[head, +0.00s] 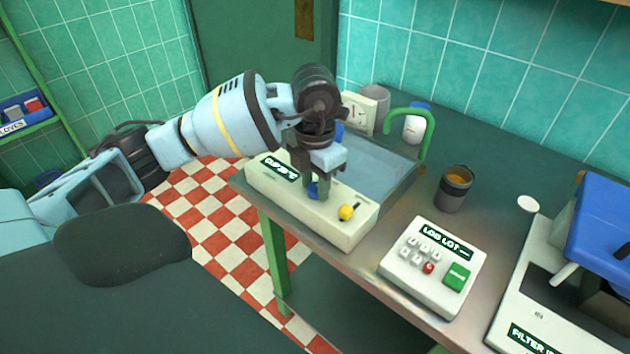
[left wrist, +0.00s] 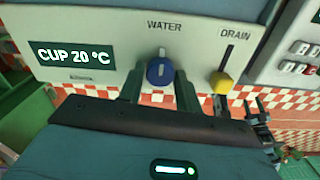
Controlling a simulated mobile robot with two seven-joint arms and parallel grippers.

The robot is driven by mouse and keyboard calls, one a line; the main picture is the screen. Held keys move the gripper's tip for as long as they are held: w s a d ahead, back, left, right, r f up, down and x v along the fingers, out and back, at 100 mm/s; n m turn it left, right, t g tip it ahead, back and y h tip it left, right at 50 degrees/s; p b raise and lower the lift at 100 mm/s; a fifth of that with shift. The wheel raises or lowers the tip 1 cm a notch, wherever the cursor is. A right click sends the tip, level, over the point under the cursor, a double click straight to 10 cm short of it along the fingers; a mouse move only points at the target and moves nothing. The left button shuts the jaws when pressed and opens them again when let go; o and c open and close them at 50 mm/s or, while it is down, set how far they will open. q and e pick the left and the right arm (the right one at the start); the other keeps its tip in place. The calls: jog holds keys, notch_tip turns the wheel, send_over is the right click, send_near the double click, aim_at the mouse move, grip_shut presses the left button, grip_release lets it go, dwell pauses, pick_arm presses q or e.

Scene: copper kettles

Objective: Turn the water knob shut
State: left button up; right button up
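The water knob is a round blue knob with a pale pointer (left wrist: 160,71) on the front of a white panel, under the word WATER. In the head view the blue knob (head: 313,191) shows low between my fingers. My left gripper (head: 315,185) reaches down to it. In the left wrist view, my left gripper's fingers (left wrist: 159,92) stand one on each side of the knob, with a gap at the left finger; the right finger is close to the knob, and contact is unclear. The pointer stands about upright in that view. My right gripper is not in view.
A yellow drain slider (left wrist: 222,81) sits right of the knob. The panel's display (left wrist: 72,57) reads "CUP 20 °C". Behind the panel is a basin (head: 375,165) with a green tap (head: 428,130). A dark cup (head: 454,190) and a white button box (head: 433,268) stand to the right.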

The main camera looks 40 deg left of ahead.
aim_at(315, 188)
pick_arm(q)
jog(key=o, duration=0.3)
notch_tip(315, 188, up, 8)
jog(key=shift+f, duration=0.1)
dwell(0.5)
dwell(0.4)
